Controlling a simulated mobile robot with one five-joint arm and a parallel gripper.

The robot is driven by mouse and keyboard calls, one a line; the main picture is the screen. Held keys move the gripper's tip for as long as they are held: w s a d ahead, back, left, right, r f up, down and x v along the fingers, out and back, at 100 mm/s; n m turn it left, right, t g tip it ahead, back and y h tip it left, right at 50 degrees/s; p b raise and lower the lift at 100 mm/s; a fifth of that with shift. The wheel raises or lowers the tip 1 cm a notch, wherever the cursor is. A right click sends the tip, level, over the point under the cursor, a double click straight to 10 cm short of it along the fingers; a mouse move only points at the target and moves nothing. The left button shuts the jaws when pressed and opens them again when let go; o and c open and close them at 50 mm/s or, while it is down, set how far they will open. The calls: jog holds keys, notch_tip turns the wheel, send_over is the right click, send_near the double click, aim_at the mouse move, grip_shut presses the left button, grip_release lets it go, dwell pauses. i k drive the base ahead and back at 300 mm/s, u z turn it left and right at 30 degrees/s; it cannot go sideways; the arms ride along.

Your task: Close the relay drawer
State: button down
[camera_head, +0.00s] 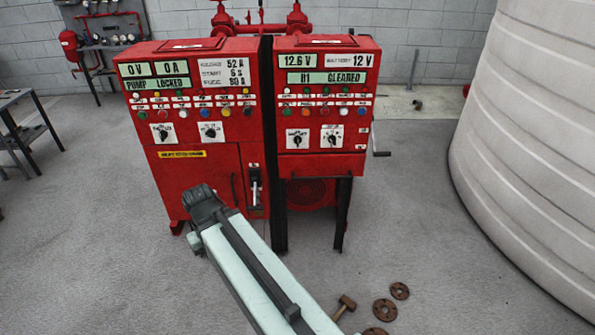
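Two red control cabinets stand side by side, the left cabinet (195,175) and the right cabinet (325,105). A red drawer-like box (320,166) sits at the bottom of the right cabinet, below its knobs. No label on it is readable, and I cannot tell whether it is the relay drawer or how far out it stands. My dark gripper (205,205) is at the end of my pale green arm, in front of the left cabinet's lower door and left of the drawer-like box. Its fingers are too unclear to tell open from shut.
A black handle (381,154) juts from the right cabinet's right side. A lever (255,187) is on the left cabinet's front. A large pale tank (535,130) stands at right, a table (25,130) at left. A hammer (345,304) and rusty flanges (399,291) lie on the floor.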

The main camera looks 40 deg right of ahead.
aim_at(324, 165)
jog(key=i, duration=1)
jog(key=u, duration=0.05)
